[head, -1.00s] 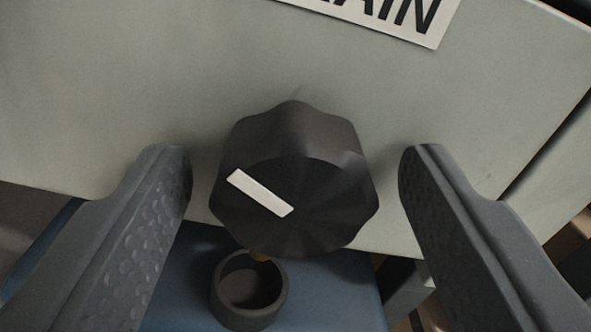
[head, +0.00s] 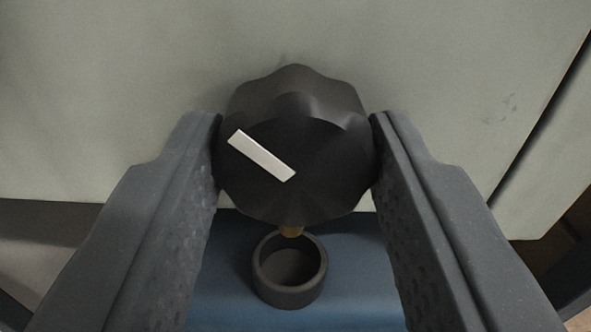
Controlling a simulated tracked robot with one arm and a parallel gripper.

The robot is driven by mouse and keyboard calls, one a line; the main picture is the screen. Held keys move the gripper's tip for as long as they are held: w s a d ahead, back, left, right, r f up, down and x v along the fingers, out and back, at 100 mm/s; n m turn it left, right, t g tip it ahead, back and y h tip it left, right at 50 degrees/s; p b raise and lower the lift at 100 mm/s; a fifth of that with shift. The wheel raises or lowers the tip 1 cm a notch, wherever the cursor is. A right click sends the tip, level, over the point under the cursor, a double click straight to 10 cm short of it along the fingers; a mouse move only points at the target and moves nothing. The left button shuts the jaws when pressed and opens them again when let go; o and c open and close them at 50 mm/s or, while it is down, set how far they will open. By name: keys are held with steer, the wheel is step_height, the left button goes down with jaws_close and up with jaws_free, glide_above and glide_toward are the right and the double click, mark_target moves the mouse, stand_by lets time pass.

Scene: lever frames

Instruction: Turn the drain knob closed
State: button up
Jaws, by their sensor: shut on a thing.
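The drain knob (head: 310,190) is a black, scalloped knob on the front of a pale grey-green panel (head: 130,80). A white pointer line (head: 262,156) on its face slants from upper left to lower right. My gripper (head: 296,150) is shut on the knob, with one dark finger against its left side and the other against its right side. The knob hides the shaft behind it.
A small dark round cup (head: 290,270) stands below the knob on a blue surface (head: 345,270). The panel's right edge (head: 545,125) slants at the right.

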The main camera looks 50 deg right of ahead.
steer(key=m+b, duration=0.1)
steer(key=m, duration=0.4)
steer(key=shift+m, duration=0.3)
steer(key=shift+d+m+b, duration=0.15)
steer(key=shift+m+b, duration=0.75)
steer(key=shift+m, duration=0.9)
steer(key=shift+s, duration=0.1)
steer(key=o, duration=1)
steer(key=shift+s+a, duration=0.15)
steer(key=shift+a, duration=0.2)
steer(key=p+v, duration=0.2)
steer(key=v, duration=1.1)
